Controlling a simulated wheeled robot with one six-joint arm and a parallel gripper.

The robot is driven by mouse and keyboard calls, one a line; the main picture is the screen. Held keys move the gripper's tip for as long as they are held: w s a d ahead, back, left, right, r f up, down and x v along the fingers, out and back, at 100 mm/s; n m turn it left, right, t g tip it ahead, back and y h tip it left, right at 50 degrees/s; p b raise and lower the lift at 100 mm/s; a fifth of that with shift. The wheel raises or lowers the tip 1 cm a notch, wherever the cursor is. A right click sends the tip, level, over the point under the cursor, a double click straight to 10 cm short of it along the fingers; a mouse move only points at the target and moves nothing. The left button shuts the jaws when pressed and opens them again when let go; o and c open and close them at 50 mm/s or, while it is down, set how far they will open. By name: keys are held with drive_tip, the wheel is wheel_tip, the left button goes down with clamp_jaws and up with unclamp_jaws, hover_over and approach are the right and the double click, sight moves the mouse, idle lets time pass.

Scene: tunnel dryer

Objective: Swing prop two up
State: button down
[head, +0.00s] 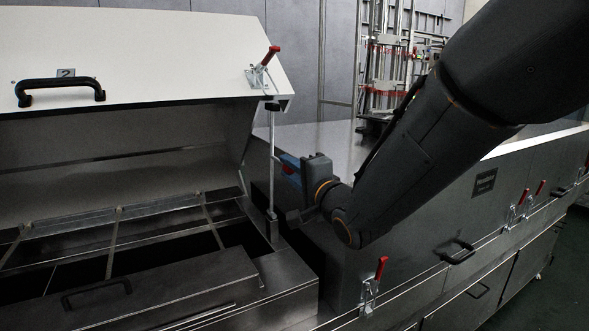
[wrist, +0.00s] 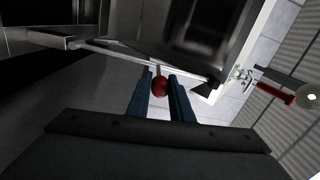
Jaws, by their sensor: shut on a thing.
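Lid two (head: 150,55), white with a black handle and a "2" plate, stands raised at the left in the head view. Prop two (head: 272,165), a thin metal rod, stands upright from a foot on the dryer's rim to the lid's lower right corner. In the wrist view the rod (wrist: 120,54) runs across to a dark piece at the lid's edge; I cannot tell if it bears there. My gripper (head: 284,161) is beside the rod. Its blue fingers (wrist: 161,82) are shut on the prop's red knob (wrist: 160,88).
The open bay (head: 130,255) shows metal bars and dark gaps. A red-handled latch (head: 264,65) sits at the lid's corner; another (head: 375,285) is on the front. The closed section (head: 400,200) lies right, beneath my arm. A rack (head: 395,60) stands behind.

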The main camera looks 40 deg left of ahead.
drive_tip(key=shift+w+r, duration=0.15)
drive_tip(key=c, duration=1.6)
unclamp_jaws()
drive_tip(key=shift+w+d, duration=0.1)
drive_tip(key=shift+w, duration=0.05)
drive_tip(key=shift+s+d, duration=0.25)
drive_tip(key=shift+d, duration=0.15)
drive_tip(key=b+v, duration=0.2)
drive_tip(key=v, duration=0.4)
drive_tip(key=shift+s+d, duration=0.15)
drive_tip(key=shift+d, duration=0.25)
drive_tip(key=shift+s, duration=0.1)
